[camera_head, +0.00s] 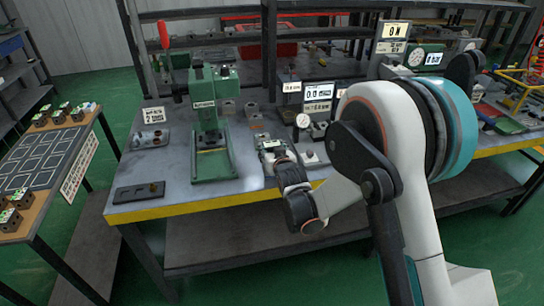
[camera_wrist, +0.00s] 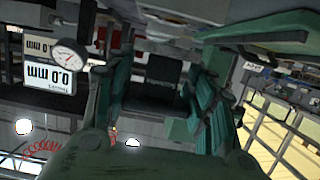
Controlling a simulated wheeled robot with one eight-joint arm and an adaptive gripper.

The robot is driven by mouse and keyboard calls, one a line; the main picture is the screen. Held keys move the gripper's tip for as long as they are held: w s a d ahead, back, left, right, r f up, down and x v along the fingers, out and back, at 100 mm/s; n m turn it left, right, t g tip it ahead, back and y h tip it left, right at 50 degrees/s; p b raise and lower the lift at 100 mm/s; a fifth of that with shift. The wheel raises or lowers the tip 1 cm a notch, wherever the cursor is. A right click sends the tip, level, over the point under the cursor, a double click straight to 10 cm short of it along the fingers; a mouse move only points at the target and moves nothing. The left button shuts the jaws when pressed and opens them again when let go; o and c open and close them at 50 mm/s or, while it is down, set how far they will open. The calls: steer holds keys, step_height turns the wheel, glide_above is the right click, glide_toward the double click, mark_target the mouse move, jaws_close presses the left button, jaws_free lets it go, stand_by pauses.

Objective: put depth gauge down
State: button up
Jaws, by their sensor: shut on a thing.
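My gripper (camera_head: 284,166) is low over the front middle of the workbench, right of the green press. In the wrist view its two green-padded fingers (camera_wrist: 158,92) are shut on a dark piece (camera_wrist: 163,72), which I take to be the depth gauge. Its shape is mostly hidden between the fingers, and in the head view my wrist covers it. I cannot tell whether it touches the bench.
The green press (camera_head: 212,125) stands left of my gripper. Displays reading 0.0 (camera_head: 318,95) stand behind it. A dark flat tray (camera_head: 139,191) lies at the bench's front left. Bare bench (camera_head: 165,172) shows between tray and press. A side table (camera_head: 50,160) holds several blocks.

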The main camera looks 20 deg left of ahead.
steer(key=shift+f, duration=0.9)
steer(key=shift+f+b, duration=0.2)
steer(key=shift+b, duration=0.2)
steer(key=o, duration=1.2)
steer(key=shift+o, duration=0.2)
steer(key=shift+r+p, duration=0.1)
steer(key=shift+p, duration=0.2)
